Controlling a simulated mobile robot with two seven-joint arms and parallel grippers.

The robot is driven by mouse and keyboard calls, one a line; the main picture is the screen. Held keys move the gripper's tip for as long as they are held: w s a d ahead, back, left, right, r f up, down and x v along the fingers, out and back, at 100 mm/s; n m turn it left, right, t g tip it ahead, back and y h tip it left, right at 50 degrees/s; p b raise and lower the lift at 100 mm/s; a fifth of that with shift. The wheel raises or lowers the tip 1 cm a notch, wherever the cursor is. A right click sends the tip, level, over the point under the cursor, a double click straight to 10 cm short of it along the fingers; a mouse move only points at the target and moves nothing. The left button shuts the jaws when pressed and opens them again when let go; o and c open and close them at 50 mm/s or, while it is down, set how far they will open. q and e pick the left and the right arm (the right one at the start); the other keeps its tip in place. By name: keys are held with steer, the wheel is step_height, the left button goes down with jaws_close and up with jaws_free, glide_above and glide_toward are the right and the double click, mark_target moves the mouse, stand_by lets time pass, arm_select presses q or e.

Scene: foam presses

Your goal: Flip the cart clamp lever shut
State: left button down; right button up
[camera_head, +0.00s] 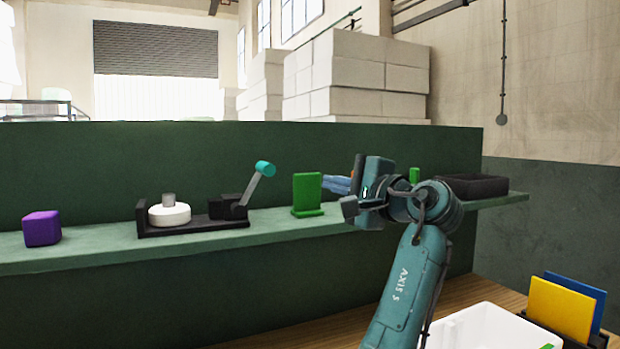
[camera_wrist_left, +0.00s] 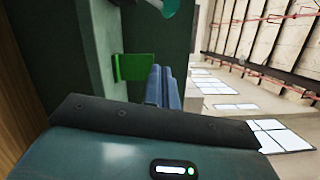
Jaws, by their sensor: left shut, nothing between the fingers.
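The clamp (camera_head: 228,206) is a black block on a black base plate on the green shelf. Its grey lever (camera_head: 253,188) stands raised, tilted up to the right, with a teal knob (camera_head: 265,168) on its end. A white round piece (camera_head: 169,214) sits on the same base, left of the clamp. My left gripper (camera_head: 337,184) is right of the lever and apart from it, its blue fingers shut and empty, pointing left. In the left wrist view the fingers (camera_wrist_left: 161,88) are together, and part of the teal knob (camera_wrist_left: 171,6) shows at the top edge. My right gripper is not in view.
A green upright plate (camera_head: 307,193) stands on the shelf (camera_head: 85,256) between clamp and gripper; it also shows in the wrist view (camera_wrist_left: 135,67). A purple cube (camera_head: 42,228) is at left. A black tray (camera_head: 472,186) lies behind my arm. A white bin (camera_head: 487,328) is lower right.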

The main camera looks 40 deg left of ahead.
arm_select(q)
steer(key=s+a+r+p, duration=0.1)
steer(key=a+p, duration=0.1)
steer(key=a, duration=0.8)
steer(key=shift+s+a+p, duration=0.2)
steer(key=shift+a+p, duration=0.15)
steer(key=shift+a, duration=0.05)
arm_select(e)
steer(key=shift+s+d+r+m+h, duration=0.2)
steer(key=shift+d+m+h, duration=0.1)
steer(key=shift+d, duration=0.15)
arm_select(q)
steer(key=shift+r, duration=0.15)
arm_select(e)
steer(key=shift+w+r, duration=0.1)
